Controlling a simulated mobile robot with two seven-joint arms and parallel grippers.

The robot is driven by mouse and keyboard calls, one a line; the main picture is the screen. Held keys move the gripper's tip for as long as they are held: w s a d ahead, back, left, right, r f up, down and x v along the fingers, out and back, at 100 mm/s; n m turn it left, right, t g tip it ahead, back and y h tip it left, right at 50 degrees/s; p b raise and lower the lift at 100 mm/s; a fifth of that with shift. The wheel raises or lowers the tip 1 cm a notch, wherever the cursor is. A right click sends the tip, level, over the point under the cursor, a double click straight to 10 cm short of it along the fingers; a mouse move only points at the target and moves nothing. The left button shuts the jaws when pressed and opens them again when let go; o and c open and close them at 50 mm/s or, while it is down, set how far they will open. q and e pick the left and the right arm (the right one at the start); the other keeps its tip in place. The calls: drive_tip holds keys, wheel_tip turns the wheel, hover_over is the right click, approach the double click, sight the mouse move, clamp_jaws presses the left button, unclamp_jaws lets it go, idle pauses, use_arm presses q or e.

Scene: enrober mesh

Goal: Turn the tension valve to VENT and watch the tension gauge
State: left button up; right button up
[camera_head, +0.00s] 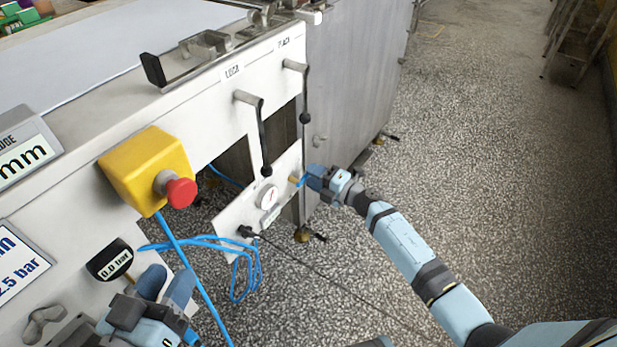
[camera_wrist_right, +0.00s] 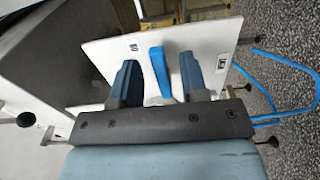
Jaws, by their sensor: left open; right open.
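A blue valve lever (camera_wrist_right: 159,72) stands on a white panel (camera_wrist_right: 100,52) in the right wrist view, between the two fingers of my right gripper (camera_wrist_right: 159,82). The fingers are open, with a gap on each side of the lever. A small label (camera_wrist_right: 133,47) sits left of the lever and another (camera_wrist_right: 222,61) right of it; I cannot read them. In the head view my right gripper (camera_head: 312,179) is at the panel's right end. A black display (camera_head: 110,260) reads 0.0 bar. My left gripper (camera_head: 166,284) is open beside it.
A yellow box with a red emergency button (camera_head: 180,191) juts out from the machine's front. Two black-handled levers (camera_head: 264,135) (camera_head: 304,92) hang above the panel. Blue hoses (camera_head: 240,275) loop below. The speckled floor (camera_head: 480,170) at right is clear.

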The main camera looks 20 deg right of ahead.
drive_tip(key=shift+x, duration=1)
use_arm(q)
drive_tip(key=shift+f, duration=0.45)
use_arm(e)
clamp_jaws()
